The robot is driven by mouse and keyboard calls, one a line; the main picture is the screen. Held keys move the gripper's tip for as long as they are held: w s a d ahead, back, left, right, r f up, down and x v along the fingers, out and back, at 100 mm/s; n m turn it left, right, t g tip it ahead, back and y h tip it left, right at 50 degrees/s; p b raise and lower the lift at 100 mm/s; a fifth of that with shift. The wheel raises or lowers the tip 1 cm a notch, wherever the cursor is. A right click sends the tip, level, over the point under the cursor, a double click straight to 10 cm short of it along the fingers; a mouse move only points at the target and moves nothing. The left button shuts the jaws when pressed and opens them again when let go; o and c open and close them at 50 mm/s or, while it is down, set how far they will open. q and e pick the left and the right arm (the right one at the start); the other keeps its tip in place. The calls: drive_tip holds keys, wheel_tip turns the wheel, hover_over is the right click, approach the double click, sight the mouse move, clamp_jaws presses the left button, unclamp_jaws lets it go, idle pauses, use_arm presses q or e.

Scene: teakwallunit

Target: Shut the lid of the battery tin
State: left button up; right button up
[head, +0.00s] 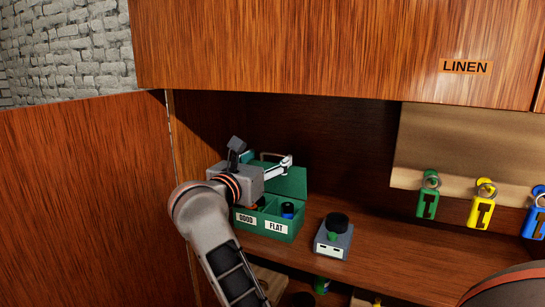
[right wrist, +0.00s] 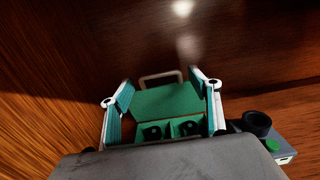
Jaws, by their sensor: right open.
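The green battery tin (head: 297,226) stands on the shelf with labels GOOD and FLAT on its front. Its lid (head: 292,181) is open, raised at the back and leaning; in the right wrist view the lid (right wrist: 168,100) shows between my fingers, with a handle (right wrist: 160,78) beyond it. Contact cannot be told. My left gripper is not in view.
A grey device (head: 333,237) with a black knob stands close to the tin's right. Green, yellow and blue key tags (head: 482,205) hang at the right. The LINEN cabinet front (head: 330,45) overhangs the shelf. A wooden panel (head: 85,200) is at the left.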

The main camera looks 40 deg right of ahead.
sight(273, 155)
drive_tip(key=x, duration=0.3)
drive_tip(key=shift+w+d+f, duration=0.15)
drive_tip(key=shift+d, duration=0.15)
drive_tip(key=shift+w+d, duration=0.15)
drive_tip(key=shift+d, duration=0.25)
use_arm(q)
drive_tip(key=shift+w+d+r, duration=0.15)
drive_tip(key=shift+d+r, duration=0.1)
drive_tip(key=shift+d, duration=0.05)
use_arm(e)
drive_tip(key=c, duration=1.3)
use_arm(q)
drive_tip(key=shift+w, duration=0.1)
use_arm(e)
drive_tip(key=shift+c, duration=0.2)
drive_tip(key=shift+a, duration=0.1)
